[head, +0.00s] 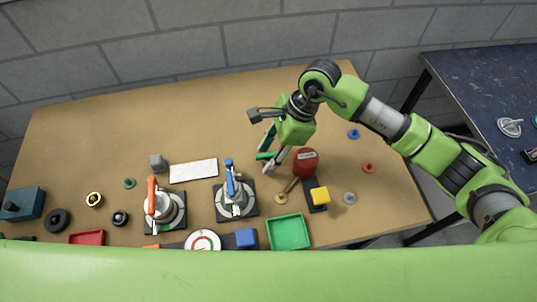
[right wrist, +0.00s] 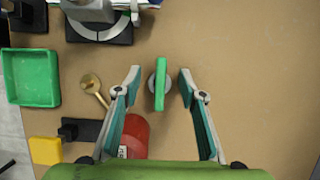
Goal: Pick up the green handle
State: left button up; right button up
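The green handle (right wrist: 159,84) is a narrow upright bar on a round grey base, standing on the table. In the right wrist view it lies between the two fingertips of my right gripper (right wrist: 160,88), which is open, with a gap on both sides. In the head view the green handle (head: 265,156) shows beside the fingers of my right gripper (head: 271,149), partly hidden by them. My left gripper is not in view.
A red cylinder (head: 306,162) stands right beside the right gripper, with a brass piece (head: 288,191) near it. A green tray (head: 288,232) and a blue-handled device (head: 235,195) are closer. The table's back middle is clear.

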grip_shut()
jog(key=shift+r, duration=0.15)
